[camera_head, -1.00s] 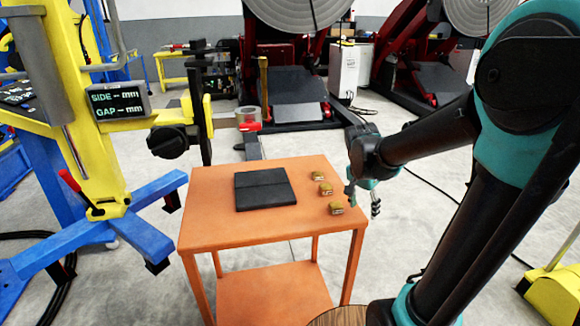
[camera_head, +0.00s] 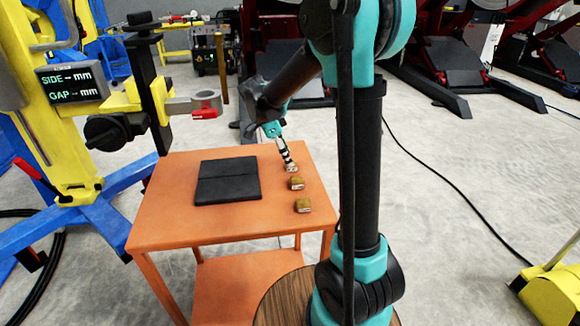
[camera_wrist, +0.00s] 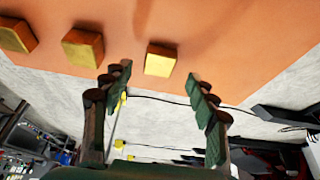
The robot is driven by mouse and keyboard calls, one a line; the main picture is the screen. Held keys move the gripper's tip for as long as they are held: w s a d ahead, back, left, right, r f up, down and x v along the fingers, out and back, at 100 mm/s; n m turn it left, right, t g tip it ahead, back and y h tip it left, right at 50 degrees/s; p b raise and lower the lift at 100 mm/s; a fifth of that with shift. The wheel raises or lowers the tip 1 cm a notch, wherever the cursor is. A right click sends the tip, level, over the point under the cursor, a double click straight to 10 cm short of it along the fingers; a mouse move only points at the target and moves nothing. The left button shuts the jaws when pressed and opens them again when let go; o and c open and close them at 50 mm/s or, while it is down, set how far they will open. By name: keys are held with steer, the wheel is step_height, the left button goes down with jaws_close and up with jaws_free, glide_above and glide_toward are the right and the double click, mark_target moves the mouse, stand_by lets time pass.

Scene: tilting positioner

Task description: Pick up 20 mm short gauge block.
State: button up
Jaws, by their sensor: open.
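Three small brass-coloured gauge blocks stand in a row along the right side of the orange table (camera_head: 165,215): a far one (camera_head: 291,168), a middle one (camera_head: 296,183) and a near one (camera_head: 303,205). I cannot read their sizes, so I cannot tell which is the 20 mm one. My gripper (camera_head: 289,162) is at the far block and partly covers it. In the wrist view my gripper (camera_wrist: 158,85) is open and empty. One block (camera_wrist: 160,60) shows in the gap between the fingers, just beyond the tips; the others (camera_wrist: 82,47) (camera_wrist: 15,35) lie to the left.
A black folded pad (camera_head: 228,181) lies on the table left of the blocks. A yellow and blue stand (camera_head: 60,130) with a SIDE/GAP display (camera_head: 73,84) is at the left.

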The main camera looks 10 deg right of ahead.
steer(key=shift+x, duration=1.5)
steer(key=shift+c, duration=0.2)
steer(key=shift+s, duration=0.1)
jaws_close()
